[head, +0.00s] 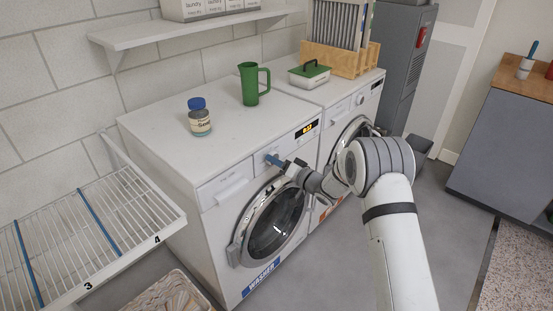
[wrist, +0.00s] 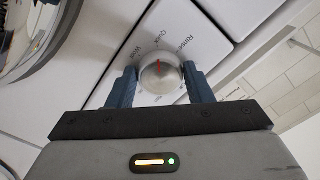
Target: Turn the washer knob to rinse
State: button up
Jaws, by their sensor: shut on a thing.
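The washer (head: 232,218) is the white front-loader with a blue WASHER label, left of a second machine. Its round silver knob (wrist: 160,76) has a red pointer line. In the wrist view the line points about straight up, close to the word Quick; Rinse is printed to its right and Wool to its left. My gripper (wrist: 160,82) is shut on the knob, one blue finger on each side. In the head view my gripper (head: 277,162) is at the washer's control panel, and it hides the knob there. The panel's display (head: 306,130) is lit.

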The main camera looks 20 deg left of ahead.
jog(key=shift+d+r+m+p, duration=0.1)
jog(key=shift+m+p, duration=0.8)
jog(key=shift+m, duration=1.2)
jog(key=shift+r+m+p, duration=0.1)
jog(key=shift+m+p, duration=0.75)
jog(key=shift+m, duration=1.25)
jog(key=shift+w, duration=0.1)
jog(key=o, duration=1)
jog(key=v, duration=0.7)
jog(key=shift+d, duration=0.4)
